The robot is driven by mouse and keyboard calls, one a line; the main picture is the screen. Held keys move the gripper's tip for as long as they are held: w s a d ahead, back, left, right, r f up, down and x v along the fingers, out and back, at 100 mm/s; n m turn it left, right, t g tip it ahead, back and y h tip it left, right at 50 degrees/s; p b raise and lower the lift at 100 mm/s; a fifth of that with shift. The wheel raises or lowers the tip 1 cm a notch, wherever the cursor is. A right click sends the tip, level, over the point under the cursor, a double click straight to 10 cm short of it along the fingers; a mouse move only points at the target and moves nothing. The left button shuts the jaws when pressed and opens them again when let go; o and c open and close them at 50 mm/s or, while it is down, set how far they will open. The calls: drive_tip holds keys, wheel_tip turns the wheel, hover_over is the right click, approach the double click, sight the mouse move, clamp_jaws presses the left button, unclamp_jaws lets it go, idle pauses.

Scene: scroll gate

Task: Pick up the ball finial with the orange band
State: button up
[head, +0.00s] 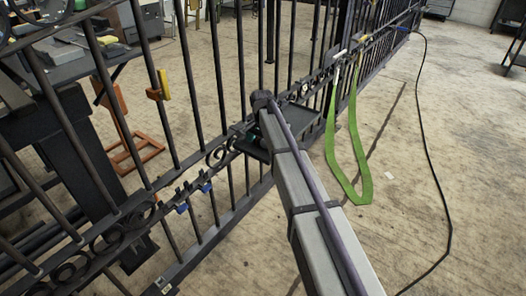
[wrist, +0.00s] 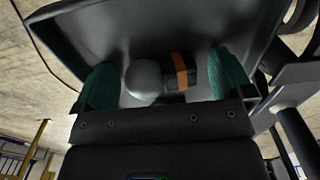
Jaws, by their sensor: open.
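The ball finial with the orange band (wrist: 143,82) lies on its side in a dark tray (wrist: 215,22) in the wrist view. Its grey ball is at the left, and its dark stem with the orange band is at the right. My gripper (wrist: 163,78) is open, with one green fingertip on the ball side and the other past the stem end. The finial sits between the fingers, with a gap visible at the stem end; contact at the ball side is unclear. In the head view the tray (head: 306,119) is at the gate, and my arm hides the finial and most of the gripper.
The dark iron gate (head: 218,70) with scrolls and bars runs diagonally beside the arm. A green strap (head: 364,170) hangs from it at the right. Blue and yellow clamps (head: 163,85) sit on its bars. A black cable (head: 437,165) lies on the floor. The right floor is mostly clear.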

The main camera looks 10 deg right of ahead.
drive_tip(key=shift+r, duration=0.15)
drive_tip(key=shift+c, duration=0.3)
drive_tip(key=c, duration=1.1)
